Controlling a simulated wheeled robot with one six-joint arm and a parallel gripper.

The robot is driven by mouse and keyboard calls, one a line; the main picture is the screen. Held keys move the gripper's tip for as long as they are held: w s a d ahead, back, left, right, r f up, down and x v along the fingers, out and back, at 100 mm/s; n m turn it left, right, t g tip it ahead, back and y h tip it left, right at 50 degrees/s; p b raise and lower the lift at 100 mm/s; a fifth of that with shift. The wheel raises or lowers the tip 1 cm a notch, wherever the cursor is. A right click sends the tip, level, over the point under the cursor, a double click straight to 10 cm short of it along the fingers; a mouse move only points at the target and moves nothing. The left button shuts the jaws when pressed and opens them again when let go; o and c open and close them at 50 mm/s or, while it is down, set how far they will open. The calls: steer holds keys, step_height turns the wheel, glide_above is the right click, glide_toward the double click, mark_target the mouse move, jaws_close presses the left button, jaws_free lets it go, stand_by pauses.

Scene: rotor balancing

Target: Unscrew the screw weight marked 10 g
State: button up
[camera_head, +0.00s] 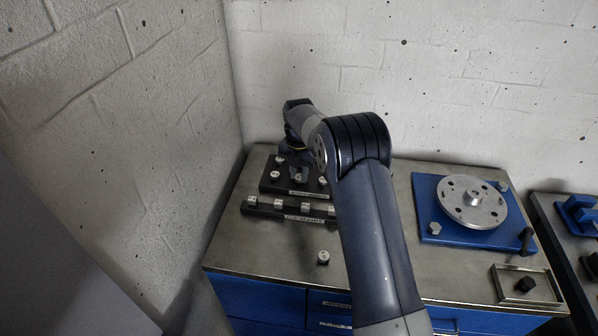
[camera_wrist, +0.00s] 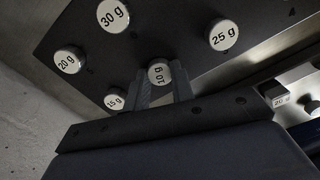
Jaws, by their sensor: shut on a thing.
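The screw weight marked 10 g (camera_wrist: 159,73) shows its round white labelled top in the wrist view, between the two fingers of my gripper (camera_wrist: 163,88). My gripper is shut on it, with a finger on either side. The weight sits at the black block (camera_wrist: 190,25); its lower part and any thread are hidden. In the head view my gripper (camera_head: 298,174) is over the black block (camera_head: 268,186) at the back left of the bench, partly hidden by my own arm.
Weights marked 30 g (camera_wrist: 113,15), 20 g (camera_wrist: 68,60), 25 g (camera_wrist: 223,35) and 15 g (camera_wrist: 115,99) stand close around. A black rail (camera_head: 270,210) with small weights lies in front. A loose weight (camera_head: 323,257) stands nearer. A rotor disc (camera_head: 455,203) sits on a blue plate (camera_head: 427,190) at right.

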steer(key=n, duration=0.4)
steer(key=shift+n, duration=1.1)
steer(key=o, duration=1)
steer(key=shift+o, duration=0.2)
steer(key=shift+c, duration=0.4)
